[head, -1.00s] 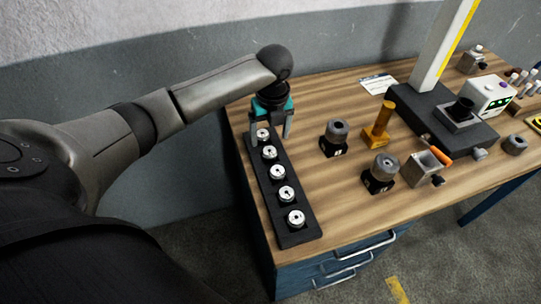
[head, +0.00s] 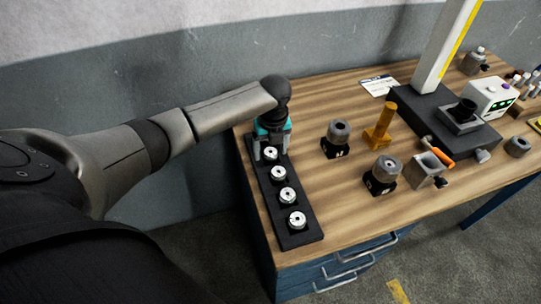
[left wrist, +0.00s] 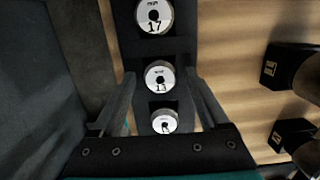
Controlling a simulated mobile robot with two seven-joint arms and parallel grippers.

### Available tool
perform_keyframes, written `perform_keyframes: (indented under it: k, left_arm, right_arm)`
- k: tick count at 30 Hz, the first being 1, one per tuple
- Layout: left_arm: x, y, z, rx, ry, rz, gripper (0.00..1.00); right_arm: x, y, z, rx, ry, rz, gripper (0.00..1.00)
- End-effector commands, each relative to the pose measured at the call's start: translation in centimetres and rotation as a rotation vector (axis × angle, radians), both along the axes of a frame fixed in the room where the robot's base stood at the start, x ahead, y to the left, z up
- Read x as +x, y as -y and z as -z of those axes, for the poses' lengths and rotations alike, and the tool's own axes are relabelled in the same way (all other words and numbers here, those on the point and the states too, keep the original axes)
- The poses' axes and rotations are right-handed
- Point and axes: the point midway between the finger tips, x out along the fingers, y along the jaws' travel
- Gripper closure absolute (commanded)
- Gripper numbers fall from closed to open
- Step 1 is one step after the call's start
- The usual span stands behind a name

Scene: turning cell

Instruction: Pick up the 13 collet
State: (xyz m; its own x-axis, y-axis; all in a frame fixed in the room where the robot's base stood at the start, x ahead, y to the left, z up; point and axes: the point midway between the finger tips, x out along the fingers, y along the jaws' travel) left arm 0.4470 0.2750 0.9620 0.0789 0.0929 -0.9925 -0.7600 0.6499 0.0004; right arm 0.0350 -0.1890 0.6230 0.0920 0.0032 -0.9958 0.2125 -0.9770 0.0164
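A row of white-faced collets stands in a black rack (head: 306,238) at the left end of the bench. In the left wrist view the collet marked 13 (left wrist: 160,77) is between my finger ends, with collet 17 (left wrist: 153,16) above it and another collet (left wrist: 164,121) below, its number unclear. My left gripper (left wrist: 160,74) is open, one finger on each side of the 13 collet; I cannot tell whether they touch it. In the head view the left gripper (head: 271,150) is over the far part of the rack and hides the farthest collet. My right gripper is not in view.
Two grey holders on black blocks (head: 337,138) (head: 382,174) and an orange post (head: 380,125) stand right of the rack. Bare wood separates the rack from the holders.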

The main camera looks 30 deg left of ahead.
Motion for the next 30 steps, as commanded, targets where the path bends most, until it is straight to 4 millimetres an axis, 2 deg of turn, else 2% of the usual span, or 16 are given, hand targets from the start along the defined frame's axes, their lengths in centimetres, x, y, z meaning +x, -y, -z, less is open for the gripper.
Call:
perform_keyframes:
  k: [2,20,30]
  left_arm:
    - [0.0,-0.01,-0.02,0.0,0.0,0.0,0.32]
    - [0.0,-0.03,-0.04,0.0,0.0,-0.001,1.0]
    - [0.04,-0.04,-0.11,0.0,0.001,-0.001,1.0]
  right_arm:
    - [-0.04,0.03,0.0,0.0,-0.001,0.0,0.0]
    - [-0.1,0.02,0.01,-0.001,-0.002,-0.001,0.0]
    - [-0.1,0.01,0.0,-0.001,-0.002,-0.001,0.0]
